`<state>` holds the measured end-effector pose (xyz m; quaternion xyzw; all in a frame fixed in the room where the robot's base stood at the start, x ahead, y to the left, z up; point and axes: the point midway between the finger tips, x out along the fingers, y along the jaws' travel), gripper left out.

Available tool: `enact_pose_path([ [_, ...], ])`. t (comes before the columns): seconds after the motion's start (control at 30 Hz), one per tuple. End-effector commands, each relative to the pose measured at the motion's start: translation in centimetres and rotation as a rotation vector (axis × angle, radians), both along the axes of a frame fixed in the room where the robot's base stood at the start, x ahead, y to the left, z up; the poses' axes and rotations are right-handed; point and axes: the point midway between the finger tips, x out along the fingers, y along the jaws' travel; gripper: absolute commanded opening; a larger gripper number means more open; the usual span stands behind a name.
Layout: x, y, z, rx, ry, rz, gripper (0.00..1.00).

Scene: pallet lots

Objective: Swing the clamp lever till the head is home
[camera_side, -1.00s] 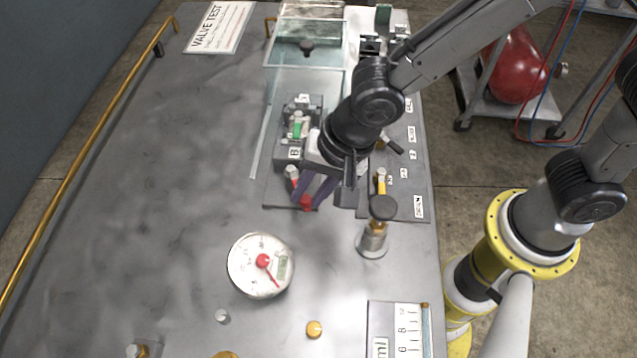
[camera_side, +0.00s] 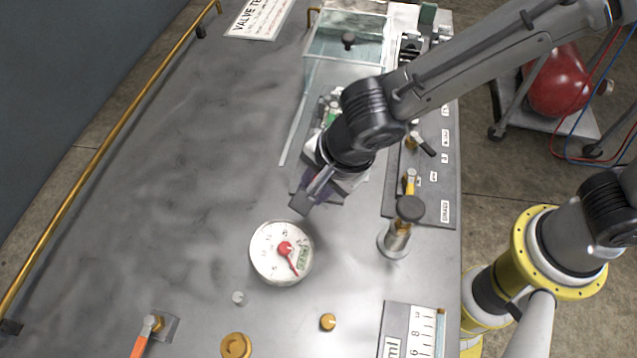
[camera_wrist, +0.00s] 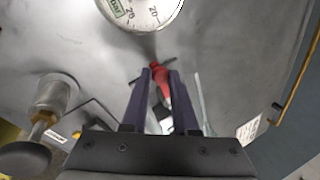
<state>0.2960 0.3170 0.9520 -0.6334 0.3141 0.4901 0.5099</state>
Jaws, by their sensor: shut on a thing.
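The clamp lever's red grip (camera_wrist: 159,82) shows between the two dark fingers of my gripper (camera_wrist: 161,74) in the wrist view. My gripper is shut on this red grip. In the side view my gripper (camera_side: 303,204) is low over the bench, just above the dial gauge, and hides the red grip. The lever's lower part and the clamp head are hidden behind my fingers and wrist, so I cannot tell where the head stands. A green and white part (camera_side: 332,113) of the fixture shows behind my wrist.
The dial gauge (camera_side: 267,262) stands close to my fingertips. A dark-knobbed brass post (camera_side: 398,238) and a yellow-handled valve (camera_side: 410,183) stand to the right. A clear guard (camera_side: 345,40) is behind. The bench (camera_side: 180,180) is free on the left.

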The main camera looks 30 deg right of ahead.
Motion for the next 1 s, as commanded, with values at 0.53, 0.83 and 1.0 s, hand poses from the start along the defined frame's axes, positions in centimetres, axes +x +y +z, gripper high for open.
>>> enact_pose_path([
  [0.53, -0.05, 0.02, -0.25, -0.002, 0.003, -0.006, 0.53],
  [0.83, -0.01, 0.02, -0.12, -0.002, 0.002, -0.006, 0.58],
  [1.0, -0.15, 0.01, 0.50, 0.000, 0.000, -0.005, 0.58],
])
